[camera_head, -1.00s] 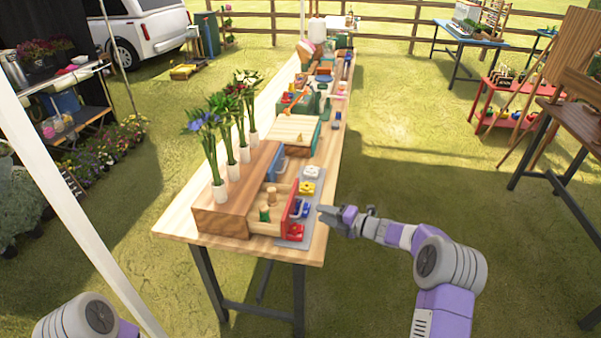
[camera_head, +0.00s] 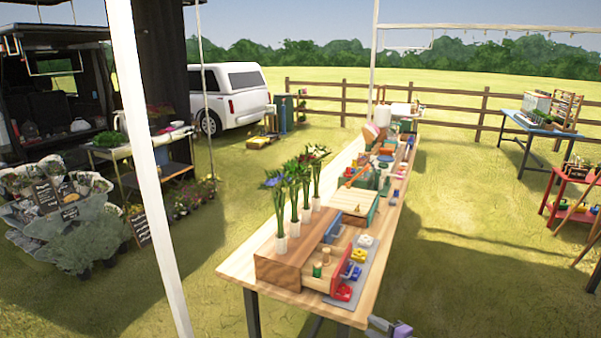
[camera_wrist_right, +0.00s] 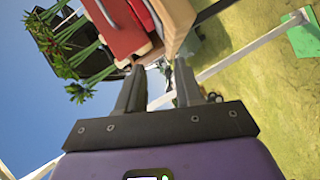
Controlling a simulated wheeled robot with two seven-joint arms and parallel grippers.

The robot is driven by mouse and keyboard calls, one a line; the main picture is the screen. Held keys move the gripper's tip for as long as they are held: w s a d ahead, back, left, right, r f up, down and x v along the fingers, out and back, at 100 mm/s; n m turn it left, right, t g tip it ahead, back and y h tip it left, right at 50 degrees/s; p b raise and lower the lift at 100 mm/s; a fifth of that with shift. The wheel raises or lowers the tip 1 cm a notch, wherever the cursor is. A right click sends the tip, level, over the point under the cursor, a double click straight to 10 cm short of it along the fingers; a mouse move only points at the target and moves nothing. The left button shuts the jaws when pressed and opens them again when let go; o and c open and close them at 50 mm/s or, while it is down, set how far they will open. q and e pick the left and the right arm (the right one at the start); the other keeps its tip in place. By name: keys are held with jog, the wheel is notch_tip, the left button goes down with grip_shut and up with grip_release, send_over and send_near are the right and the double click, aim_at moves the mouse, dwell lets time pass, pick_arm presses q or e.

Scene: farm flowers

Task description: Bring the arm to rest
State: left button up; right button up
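My right gripper (camera_head: 379,323) shows only in part at the bottom edge of the head view, just off the front right corner of the wooden table (camera_head: 357,314). In the right wrist view, my right gripper (camera_wrist_right: 160,70) has its two dark fingers apart, with nothing held between them. The rest of my right arm is below the head view. My left arm and gripper are out of view.
On the table stand a wooden box (camera_head: 279,268) with several flowers in white holders, a drawer with a red front (camera_head: 342,271), and small coloured pieces on a grey mat (camera_head: 366,262). A white pole (camera_head: 150,170) stands at left.

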jog(key=s+a+f+m+g+h, duration=0.2)
jog(key=s+a+f+m, duration=0.1)
jog(key=s+f+m, duration=0.35)
jog(key=s+a+f+m+g+h, duration=0.1)
jog(key=s+a+f+m+h, duration=0.1)
jog(key=s+a+f+m, duration=0.35)
jog(key=s+a+f+m+g, duration=0.1)
jog(key=s+f+m+g, duration=0.2)
jog(key=s, duration=0.5)
jog(key=s+a+f+m+g+p, duration=0.1)
jog(key=s+f+m+g, duration=0.1)
jog(key=s+m, duration=0.3)
jog(key=s+a+f+m+g+h, duration=0.1)
jog(key=s+f+m+g, duration=0.2)
jog(key=s, duration=1)
jog(key=shift+s+a+f+m+g, duration=0.15)
jog(key=shift+a+f+m+g, duration=0.2)
jog(key=shift+m, duration=0.35)
